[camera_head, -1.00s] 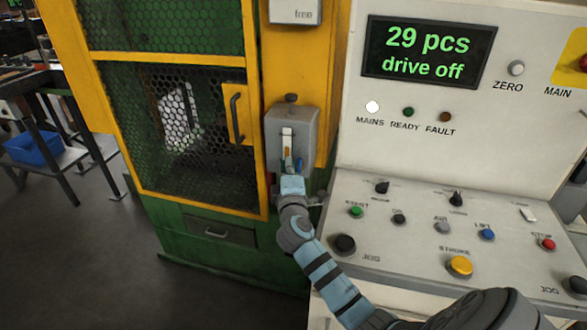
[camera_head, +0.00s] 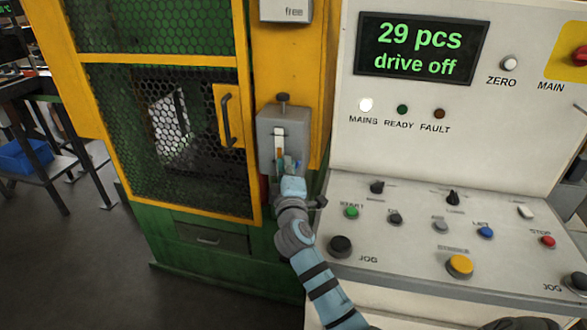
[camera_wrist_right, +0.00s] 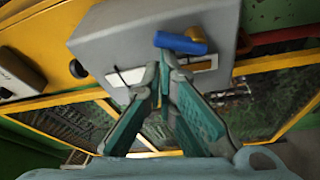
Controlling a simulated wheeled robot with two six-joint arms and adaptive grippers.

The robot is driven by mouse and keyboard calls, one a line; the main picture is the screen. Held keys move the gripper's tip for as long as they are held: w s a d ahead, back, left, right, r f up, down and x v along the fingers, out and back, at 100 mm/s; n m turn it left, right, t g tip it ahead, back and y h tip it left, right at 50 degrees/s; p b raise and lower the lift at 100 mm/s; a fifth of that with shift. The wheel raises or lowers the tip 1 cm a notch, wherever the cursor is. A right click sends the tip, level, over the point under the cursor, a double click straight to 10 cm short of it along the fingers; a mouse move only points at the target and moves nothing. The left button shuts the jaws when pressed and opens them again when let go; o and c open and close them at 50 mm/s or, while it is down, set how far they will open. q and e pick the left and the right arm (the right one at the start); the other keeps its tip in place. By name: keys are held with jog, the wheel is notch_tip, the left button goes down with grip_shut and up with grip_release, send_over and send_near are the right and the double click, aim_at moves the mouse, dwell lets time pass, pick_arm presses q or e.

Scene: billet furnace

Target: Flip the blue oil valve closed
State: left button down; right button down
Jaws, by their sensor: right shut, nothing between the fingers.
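A blue handle (camera_wrist_right: 181,43), a short rounded bar, sits at the front of a grey box (camera_wrist_right: 130,30) in the right wrist view. In the head view the grey box (camera_head: 293,118) is fixed to the yellow post beside the mesh door, with a pale slot on its face. My right gripper (camera_head: 289,172) is at the lower part of this box. In the wrist view its fingertips (camera_wrist_right: 165,62) are together and empty, just beside the blue handle. I cannot tell whether they touch it. My left gripper is not in view.
A control panel (camera_head: 430,215) with buttons and knobs stands close on the right, under a green-lettered display (camera_head: 420,48). The mesh door has a handle (camera_head: 226,118) left of the box. A blue bin (camera_head: 22,156) is at far left. Open floor lies lower left.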

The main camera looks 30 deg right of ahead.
jog(key=shift+s+d+r+p, duration=0.1)
jog(key=shift+s+d+p, duration=0.3)
jog(key=shift+s+d, duration=0.15)
jog(key=shift+s+d+f, duration=0.3)
jog(key=shift+s+d, duration=0.1)
jog(key=shift+s, duration=0.05)
jog(key=shift+r+p, duration=0.3)
jog(key=r+p, duration=0.1)
jog(key=a+r+p, duration=0.1)
jog(key=r+p, duration=0.1)
jog(key=shift+w+a+r, duration=0.1)
jog(key=shift+w+r, duration=0.05)
jog(key=shift+r, duration=0.05)
jog(key=s+a+f+b, duration=0.1)
jog(key=s+a+f, duration=0.2)
jog(key=s+a, duration=0.2)
jog(key=shift+v, duration=0.95)
jog(key=shift+d+f, duration=0.1)
